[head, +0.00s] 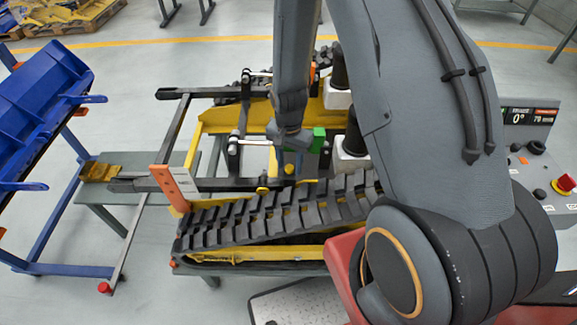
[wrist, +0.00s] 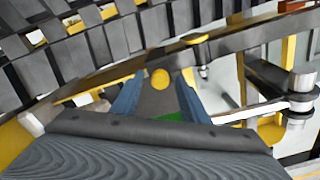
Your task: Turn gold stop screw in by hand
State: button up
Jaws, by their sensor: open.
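A small round gold screw head (wrist: 160,79) shows in the wrist view, just past the fingertips and roughly midway between them. In the head view a small gold spot (head: 289,168), which looks like the same screw, sits just below my gripper (head: 296,156). My gripper's two blue-grey fingers (wrist: 158,96) stand apart, one on each side of the screw in the picture. Nothing is held between them. I cannot tell whether the fingertips reach around the screw head or stop short of it. A second gold disc (wrist: 195,38) lies on the dark bar beyond; it also shows in the head view (head: 262,190).
The black rubber track (head: 270,217) runs close in front of my gripper. Dark frame bars and a steel pin with rings (wrist: 302,88) stand close to the right in the wrist view. A blue bin rack (head: 45,110) is at left, a control panel (head: 535,160) at right.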

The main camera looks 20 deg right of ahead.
jog(key=n, duration=0.3)
dwell(0.4)
jog(key=c, duration=0.9)
jog(key=m, duration=0.6)
jog(key=shift+m, duration=1.7)
